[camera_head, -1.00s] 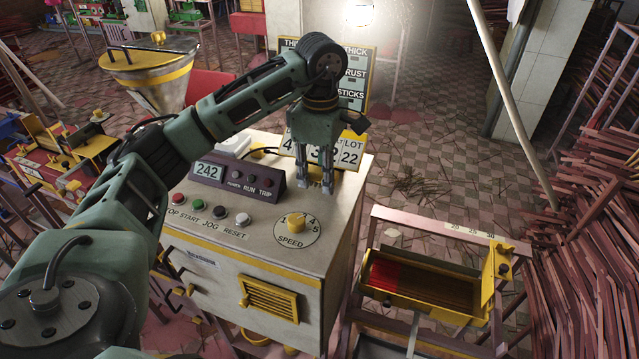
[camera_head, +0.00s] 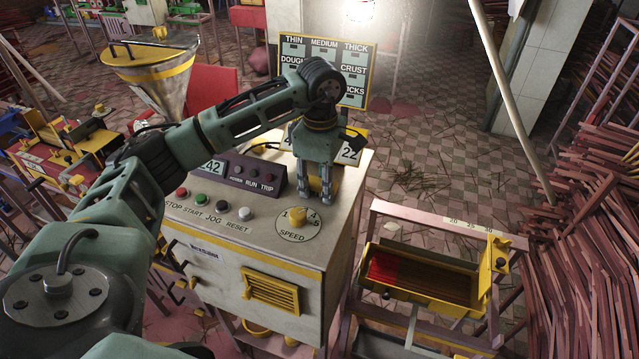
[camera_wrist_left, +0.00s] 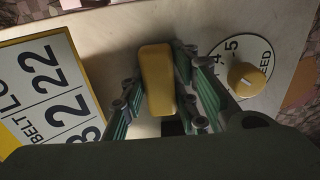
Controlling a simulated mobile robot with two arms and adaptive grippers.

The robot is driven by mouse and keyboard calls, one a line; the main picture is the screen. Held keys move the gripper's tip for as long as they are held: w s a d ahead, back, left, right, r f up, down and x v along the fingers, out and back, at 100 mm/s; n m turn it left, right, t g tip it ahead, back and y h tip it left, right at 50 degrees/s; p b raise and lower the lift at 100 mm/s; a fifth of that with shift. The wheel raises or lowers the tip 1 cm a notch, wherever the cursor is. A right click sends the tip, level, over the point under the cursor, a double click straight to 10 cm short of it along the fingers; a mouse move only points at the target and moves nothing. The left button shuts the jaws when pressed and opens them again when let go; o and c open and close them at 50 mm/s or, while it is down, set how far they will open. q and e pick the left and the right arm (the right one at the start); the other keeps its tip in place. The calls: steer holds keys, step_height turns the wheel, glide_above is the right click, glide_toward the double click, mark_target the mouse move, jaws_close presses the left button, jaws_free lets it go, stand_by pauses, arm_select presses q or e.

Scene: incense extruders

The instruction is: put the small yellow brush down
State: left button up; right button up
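The small yellow brush (camera_wrist_left: 157,80) shows in the left wrist view as a rounded yellow block between my left fingers. My left gripper (camera_wrist_left: 156,92) is closed around it, with the fingertips against its sides. In the head view my left gripper (camera_head: 317,196) points down at the top of the control cabinet (camera_head: 264,236), behind the speed knob. A bit of the brush (camera_head: 316,184) shows between the fingers there. I cannot tell whether the brush touches the cabinet top. My right gripper is not in view.
The yellow speed knob (camera_head: 297,216) is close in front of my left gripper. Number cards (camera_head: 350,151) stand just behind it. A display box (camera_head: 238,174) and buttons (camera_head: 221,206) are to the left. A yellow trough (camera_head: 425,278) stands right of the cabinet.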

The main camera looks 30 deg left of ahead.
mark_target(320, 181)
arm_select(q)
steer(key=shift+o, duration=0.8)
steer(key=shift+f, duration=0.3)
steer(key=shift+r, duration=0.1)
steer(key=shift+r+p, duration=0.25)
steer(key=shift+p, duration=0.05)
steer(key=shift+w+r, duration=0.1)
steer(key=shift+r, duration=0.2)
step_height(320, 181, up, 6)
steer(key=shift+f+b, duration=0.15)
steer(key=shift+b, duration=1)
step_height(320, 181, up, 6)
